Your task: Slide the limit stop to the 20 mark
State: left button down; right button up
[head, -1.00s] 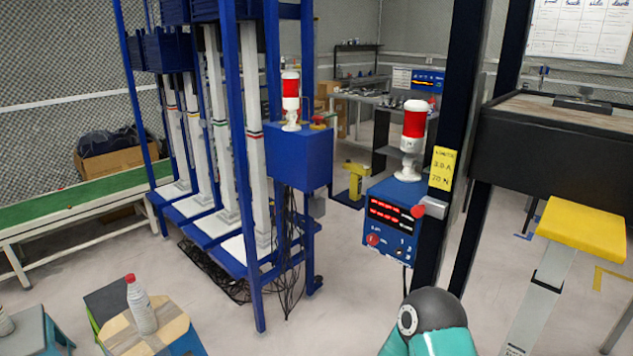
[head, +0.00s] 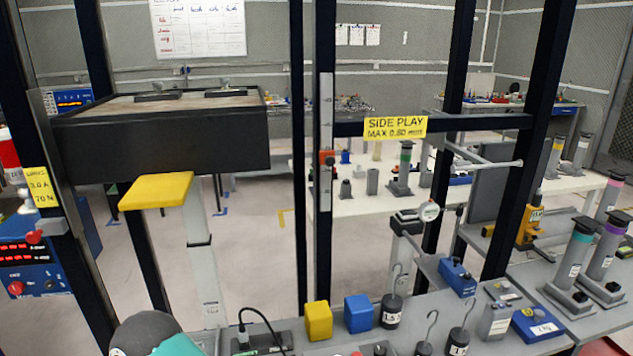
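A small orange-red slider (head: 327,158), which looks like the limit stop, sits on a light vertical scale strip (head: 326,195) on a dark post near the middle of the head view. It is a little below the strip's middle. The marks are too small to read surely. Neither gripper shows; only a grey and teal part of my arm shows at the bottom left, away from the slider.
A black-sided platform (head: 165,145) with a yellow pad (head: 156,190) below it stands left of the scale. A yellow "SIDE PLAY" label (head: 395,127) is on the crossbar. A grey bench (head: 425,300) with hooked weights, a yellow block (head: 318,321) and a blue block (head: 358,313) spans the front right.

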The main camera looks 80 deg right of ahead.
aim_at(326, 157)
jog(key=z, duration=0.4)
jog(key=i, duration=0.25)
jog(key=z, duration=2.65)
jog(key=k, duration=1.35)
jog(key=u, duration=0.3)
